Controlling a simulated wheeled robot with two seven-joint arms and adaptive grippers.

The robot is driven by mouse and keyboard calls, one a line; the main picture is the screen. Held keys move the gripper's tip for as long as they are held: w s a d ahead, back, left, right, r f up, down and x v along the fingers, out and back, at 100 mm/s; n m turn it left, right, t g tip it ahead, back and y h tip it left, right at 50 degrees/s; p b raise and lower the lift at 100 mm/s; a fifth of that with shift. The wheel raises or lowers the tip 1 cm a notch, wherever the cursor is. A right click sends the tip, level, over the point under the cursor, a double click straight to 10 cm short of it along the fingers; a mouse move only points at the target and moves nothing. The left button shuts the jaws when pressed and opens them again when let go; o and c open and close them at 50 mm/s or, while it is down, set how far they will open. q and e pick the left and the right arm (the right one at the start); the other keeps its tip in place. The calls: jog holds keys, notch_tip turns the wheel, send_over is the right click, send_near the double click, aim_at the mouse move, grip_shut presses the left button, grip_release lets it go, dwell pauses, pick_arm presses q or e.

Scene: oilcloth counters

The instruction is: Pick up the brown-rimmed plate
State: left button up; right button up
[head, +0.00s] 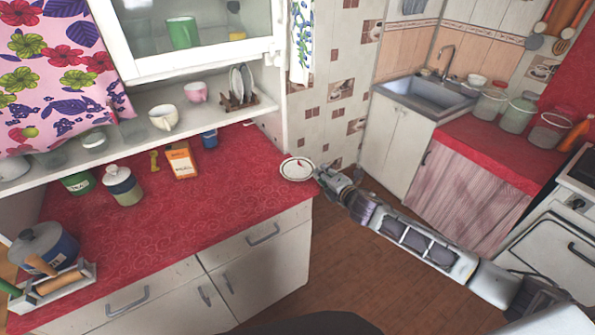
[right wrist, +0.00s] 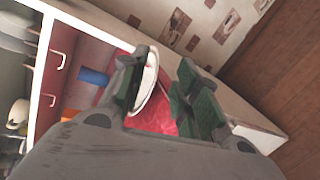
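The plate (head: 297,169) lies at the right end of the red counter, near its front corner. It is white with a thin darker rim and a small red mark in the middle. My right gripper (head: 325,174) is at the plate's right edge. In the right wrist view the two fingers of my right gripper (right wrist: 162,90) stand apart. The plate (right wrist: 150,86) shows there partly behind the left finger, with its near rim in the gap. I cannot tell whether a finger touches it. My left gripper is not in view.
The red counter (head: 225,200) also holds an orange box (head: 181,160), a blue cup (head: 209,139), a lidded jar (head: 123,186) and a blue pot (head: 45,247) at the left. A shelf with cups and a plate rack (head: 240,90) hangs above. The counter around the plate is clear.

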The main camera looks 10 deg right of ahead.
aim_at(297, 170)
jog(key=shift+p+x, duration=0.45)
jog(key=shift+x, duration=2.15)
jog(key=shift+s+a+f, duration=0.1)
grip_shut()
